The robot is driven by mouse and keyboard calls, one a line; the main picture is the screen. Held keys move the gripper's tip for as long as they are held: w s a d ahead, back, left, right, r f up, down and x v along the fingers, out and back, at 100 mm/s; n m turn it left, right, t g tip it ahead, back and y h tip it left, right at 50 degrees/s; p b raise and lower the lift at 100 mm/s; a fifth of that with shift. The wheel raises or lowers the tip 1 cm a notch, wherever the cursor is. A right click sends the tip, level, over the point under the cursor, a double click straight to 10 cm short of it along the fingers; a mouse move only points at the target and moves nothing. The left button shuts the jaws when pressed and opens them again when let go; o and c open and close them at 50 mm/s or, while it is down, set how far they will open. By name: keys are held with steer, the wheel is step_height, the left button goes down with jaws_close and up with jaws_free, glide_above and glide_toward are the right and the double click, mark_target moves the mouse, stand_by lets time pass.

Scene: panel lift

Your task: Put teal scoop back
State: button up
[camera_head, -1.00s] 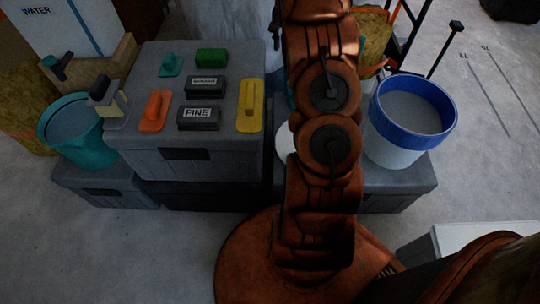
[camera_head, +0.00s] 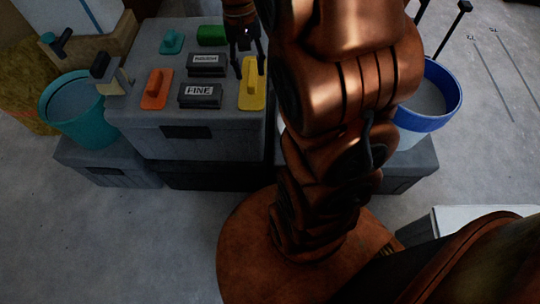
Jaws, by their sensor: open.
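A small teal tool with a raised handle (camera_head: 172,42) lies on the far left part of the grey box lid (camera_head: 135,75). It may be the teal scoop, but its shape is too small to tell. My gripper (camera_head: 249,70) is open and empty, with its dark fingers pointing down at the right edge of the lid. It is over or just behind the yellow float (camera_head: 252,96) and well right of the teal tool. I cannot tell its height above the lid. My arm hides the area right of the box.
An orange float (camera_head: 156,90), a green block (camera_head: 211,35), a black block marked FINE (camera_head: 200,95) and another labelled block (camera_head: 206,65) share the lid. A teal bucket (camera_head: 75,130) stands left. A blue-rimmed bucket (camera_head: 425,123) stands right, partly behind my arm.

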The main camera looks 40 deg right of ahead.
steer(key=s+a+n, duration=0.3)
steer(key=s+a, duration=0.2)
steer(key=s, duration=0.5)
steer(key=s+a+f+n+g, duration=0.1)
steer(key=s+a+n, duration=0.1)
steer(key=s+a, duration=0.4)
steer(key=s, duration=0.5)
steer(key=shift+s+f+n+g, duration=0.2)
steer(key=shift+s+n+g, duration=0.1)
steer(key=shift+n, duration=0.1)
step_height(320, 180, up, 32)
steer(key=w+t+p, duration=0.1)
steer(key=t+p, duration=0.1)
steer(key=p, duration=2.7)
steer(key=shift+w+d+f+p, duration=0.2)
steer(key=shift+w+f+p, duration=0.05)
steer(key=shift+w+p, duration=0.1)
steer(key=shift+f, duration=0.1)
